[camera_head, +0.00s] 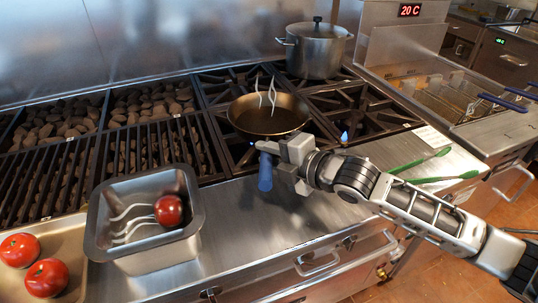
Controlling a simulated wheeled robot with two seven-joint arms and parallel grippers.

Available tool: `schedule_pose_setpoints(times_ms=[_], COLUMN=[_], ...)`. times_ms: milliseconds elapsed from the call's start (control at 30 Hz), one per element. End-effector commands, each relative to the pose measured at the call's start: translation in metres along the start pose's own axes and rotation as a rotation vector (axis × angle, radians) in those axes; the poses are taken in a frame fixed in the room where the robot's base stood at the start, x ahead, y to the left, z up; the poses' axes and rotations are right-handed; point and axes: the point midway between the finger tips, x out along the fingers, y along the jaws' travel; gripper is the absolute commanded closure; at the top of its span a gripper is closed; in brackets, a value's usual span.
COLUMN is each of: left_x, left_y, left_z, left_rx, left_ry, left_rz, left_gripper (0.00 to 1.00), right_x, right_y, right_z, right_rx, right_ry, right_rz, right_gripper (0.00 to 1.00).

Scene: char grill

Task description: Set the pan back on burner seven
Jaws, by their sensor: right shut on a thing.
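A round dark pan (268,116) with a brassy rim sits over the front-left burner of the gas range, with pale wisps above it. Its handle (265,172) has a blue grip that points toward the front counter. My right gripper (268,150) is shut on the handle, just in front of the pan. The fingers partly hide the handle. I cannot tell whether the pan rests on the grate or is slightly above it. No burner number is readable. My left gripper is not in view.
A lidded pot (316,52) stands on a back burner. A small blue flame (344,137) shows at the front-right burner (365,108). A metal bin (146,218) with a tomato (169,210) stands on the left counter. Green tongs (425,162) lie at right.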

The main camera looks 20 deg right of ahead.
Motion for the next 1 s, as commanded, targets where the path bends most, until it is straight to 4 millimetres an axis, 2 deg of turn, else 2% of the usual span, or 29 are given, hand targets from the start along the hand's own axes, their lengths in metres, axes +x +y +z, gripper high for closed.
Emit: schedule_pose_setpoints(times_ms=[167, 200, 267, 667, 767, 1000], left_x=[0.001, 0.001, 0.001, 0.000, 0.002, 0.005], left_y=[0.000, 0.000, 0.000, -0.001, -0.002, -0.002], left_z=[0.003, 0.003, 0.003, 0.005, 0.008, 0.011], left_rx=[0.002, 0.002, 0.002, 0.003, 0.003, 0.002], left_ry=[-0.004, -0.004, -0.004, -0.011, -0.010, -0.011], left_rz=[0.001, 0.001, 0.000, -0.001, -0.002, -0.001], left_gripper=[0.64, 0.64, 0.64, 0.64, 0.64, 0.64], right_x=[0.001, 0.001, 0.001, -0.003, -0.019, -0.071], right_y=[-0.001, -0.005, -0.005, 0.000, -0.003, -0.004], right_z=[0.000, 0.000, 0.000, 0.000, 0.001, 0.000], right_rx=[-0.009, -0.001, 0.000, 0.000, -0.003, -0.003], right_ry=[0.000, 0.000, 0.000, -0.001, -0.002, -0.001], right_rz=[0.010, -0.002, -0.002, -0.002, -0.004, -0.008], right_gripper=[1.00, 0.69, 0.56, 0.56, 0.56, 0.56])
